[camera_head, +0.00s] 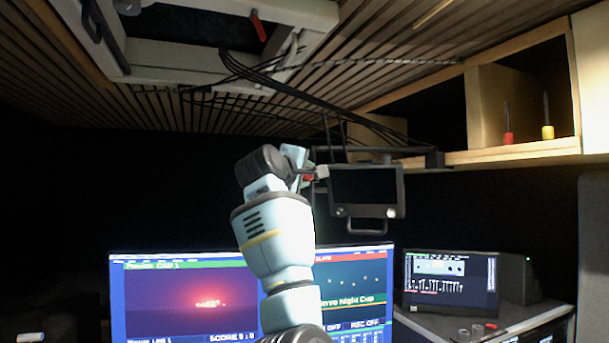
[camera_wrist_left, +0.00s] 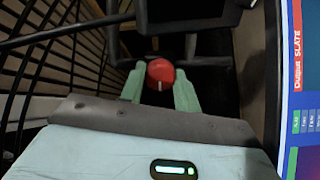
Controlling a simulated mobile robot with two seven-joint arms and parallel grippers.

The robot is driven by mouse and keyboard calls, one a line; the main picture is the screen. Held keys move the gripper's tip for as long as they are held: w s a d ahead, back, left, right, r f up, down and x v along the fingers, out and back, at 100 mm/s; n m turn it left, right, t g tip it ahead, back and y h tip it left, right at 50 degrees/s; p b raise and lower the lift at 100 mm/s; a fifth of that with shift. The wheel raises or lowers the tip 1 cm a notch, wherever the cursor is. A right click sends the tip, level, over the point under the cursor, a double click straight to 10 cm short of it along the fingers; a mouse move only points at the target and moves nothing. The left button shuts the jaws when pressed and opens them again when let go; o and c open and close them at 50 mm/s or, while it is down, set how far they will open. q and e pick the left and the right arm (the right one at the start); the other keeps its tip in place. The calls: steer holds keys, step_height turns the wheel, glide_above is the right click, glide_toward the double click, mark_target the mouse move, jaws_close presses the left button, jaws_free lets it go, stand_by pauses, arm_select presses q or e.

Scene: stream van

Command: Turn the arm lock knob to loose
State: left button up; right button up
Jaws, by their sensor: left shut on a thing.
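The arm lock knob (camera_wrist_left: 160,74) is red and round with a pale line on its face. In the left wrist view it sits between the two pale green fingertips of my left gripper (camera_wrist_left: 160,88), which is shut on it. In the head view my left gripper (camera_head: 309,172) reaches up to the left side of a small hanging monitor (camera_head: 364,190), with a bit of the red knob (camera_head: 308,177) showing at its fingers. The exact pointing of the knob's mark against any scale cannot be read. My right gripper is not in view.
Black cables (camera_head: 272,88) run from the ceiling hatch (camera_head: 180,22) to the monitor's dark frame. Large screens (camera_head: 190,295) stand below my arm. A wooden shelf (camera_head: 520,150) with red and yellow-handled tools is at the right. A small screen (camera_head: 450,279) stands on the desk.

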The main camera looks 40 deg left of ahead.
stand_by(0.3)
arm_select(q)
steer(key=o, duration=1)
steer(key=shift+v, duration=3.9)
